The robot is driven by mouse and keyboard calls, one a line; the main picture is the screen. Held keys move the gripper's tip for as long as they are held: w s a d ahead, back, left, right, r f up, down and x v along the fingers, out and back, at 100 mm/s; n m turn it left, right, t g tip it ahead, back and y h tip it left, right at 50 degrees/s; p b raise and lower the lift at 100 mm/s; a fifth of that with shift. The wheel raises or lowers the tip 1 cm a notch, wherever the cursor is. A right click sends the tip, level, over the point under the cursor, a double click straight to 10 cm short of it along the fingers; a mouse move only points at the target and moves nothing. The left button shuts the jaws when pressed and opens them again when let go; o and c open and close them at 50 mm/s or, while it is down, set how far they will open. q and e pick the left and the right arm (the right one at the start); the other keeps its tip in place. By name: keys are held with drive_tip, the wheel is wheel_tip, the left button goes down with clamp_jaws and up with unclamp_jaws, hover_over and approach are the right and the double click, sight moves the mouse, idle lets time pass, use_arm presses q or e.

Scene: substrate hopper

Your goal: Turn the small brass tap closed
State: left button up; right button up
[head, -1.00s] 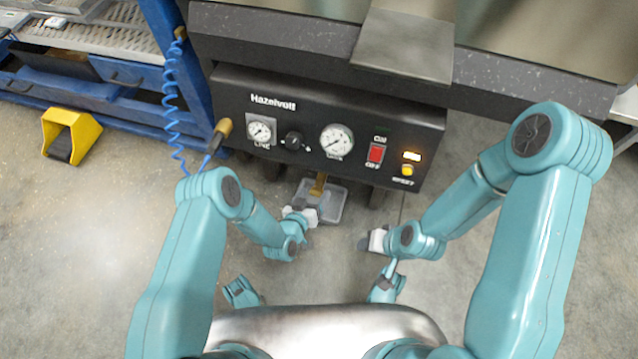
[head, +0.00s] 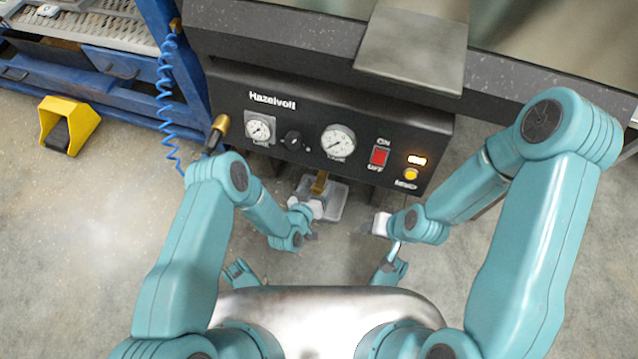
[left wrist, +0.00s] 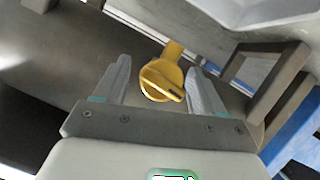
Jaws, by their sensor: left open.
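The small brass tap (head: 319,184) hangs below the black control panel in the head view. In the left wrist view the tap (left wrist: 162,80) is yellow, with a round body and a handle bar lying slanted across it. My left gripper (left wrist: 158,72) is open, with one finger on each side of the tap. Gaps show between the fingers and the tap, so I see no grip on it. In the head view my left gripper (head: 314,209) is just below the tap and partly hides it. My right gripper (head: 375,226) is to the right, small and away from the tap; its jaws are unclear.
A grey tray (head: 338,205) sits under the tap. The control panel (head: 300,108) above has gauges, a dark knob (head: 292,140), a red switch (head: 379,157) and a yellow button (head: 411,174). A yellow pedal (head: 68,125) stands on the floor at left, near a blue bench.

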use_arm(q)
drive_tip(key=c, duration=0.9)
drive_tip(key=shift+s+d+r+m+y+p, duration=0.1)
drive_tip(key=shift+r+m+y+p, duration=0.05)
drive_tip(key=shift+m+y+p, duration=0.35)
drive_tip(key=shift+c, duration=0.2)
drive_tip(key=shift+m+y, duration=0.4)
drive_tip(key=shift+m, duration=0.6)
use_arm(e)
drive_tip(key=shift+s+a+r, duration=0.15)
drive_tip(key=shift+s+r, duration=0.5)
use_arm(q)
drive_tip(key=o, duration=0.9)
drive_tip(key=shift+o, duration=0.2)
use_arm(e)
drive_tip(key=shift+s, duration=0.15)
